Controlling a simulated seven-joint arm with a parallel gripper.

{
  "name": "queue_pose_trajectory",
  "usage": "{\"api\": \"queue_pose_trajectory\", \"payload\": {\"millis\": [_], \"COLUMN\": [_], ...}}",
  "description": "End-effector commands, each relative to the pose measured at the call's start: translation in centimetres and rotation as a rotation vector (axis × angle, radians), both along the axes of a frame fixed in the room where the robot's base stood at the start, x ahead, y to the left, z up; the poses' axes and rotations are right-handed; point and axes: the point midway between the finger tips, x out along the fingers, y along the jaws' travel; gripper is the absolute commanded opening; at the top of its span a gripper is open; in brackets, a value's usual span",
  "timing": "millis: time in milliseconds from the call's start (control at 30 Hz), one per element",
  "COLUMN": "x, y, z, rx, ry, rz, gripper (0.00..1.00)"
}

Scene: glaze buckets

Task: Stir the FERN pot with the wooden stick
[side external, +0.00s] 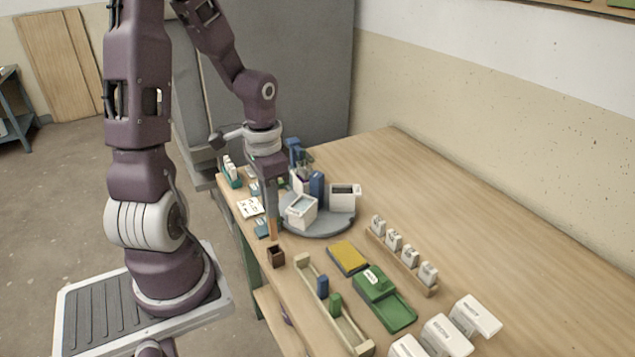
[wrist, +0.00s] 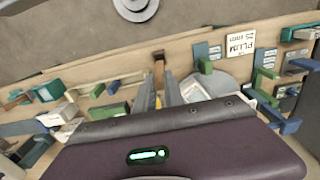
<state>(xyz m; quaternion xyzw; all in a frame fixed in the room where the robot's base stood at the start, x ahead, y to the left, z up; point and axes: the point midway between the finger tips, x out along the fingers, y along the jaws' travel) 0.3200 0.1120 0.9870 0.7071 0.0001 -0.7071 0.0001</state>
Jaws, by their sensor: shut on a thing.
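My gripper (side external: 272,212) points down over the near left edge of the table, beside the grey turntable (side external: 318,228). It is shut on the wooden stick (side external: 273,230), whose lower part shows below the fingers, above a small dark brown holder (side external: 275,257). I cannot tell whether the tip is still inside the holder. In the wrist view the fingers (wrist: 161,92) hide most of the stick, and the holder (wrist: 158,70) shows beyond them. White square pots (side external: 301,211) and (side external: 344,196) stand on the turntable, with blue things behind. No FERN label is readable, so I cannot tell which pot is FERN.
A card reading PLUM (wrist: 240,40) lies near the turntable. A yellow block (side external: 348,257), a green tray (side external: 390,305), a wooden rack with blue and green pieces (side external: 335,312) and a row of white labelled pieces (side external: 411,258) lie nearer the camera. The table's far right is clear.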

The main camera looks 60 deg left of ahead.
Motion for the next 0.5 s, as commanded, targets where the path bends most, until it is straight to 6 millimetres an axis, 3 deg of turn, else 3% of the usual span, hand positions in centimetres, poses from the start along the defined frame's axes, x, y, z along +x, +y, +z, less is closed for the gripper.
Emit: {"api": "queue_pose_trajectory", "payload": {"millis": [167, 500], "x": [0.6, 9.4], "y": [0.5, 6.4], "z": [0.2, 4.3], "rx": [0.002, 0.005], "ry": [0.0, -0.001], "rz": [0.0, -0.001], "gripper": [0.0, 0.0]}}
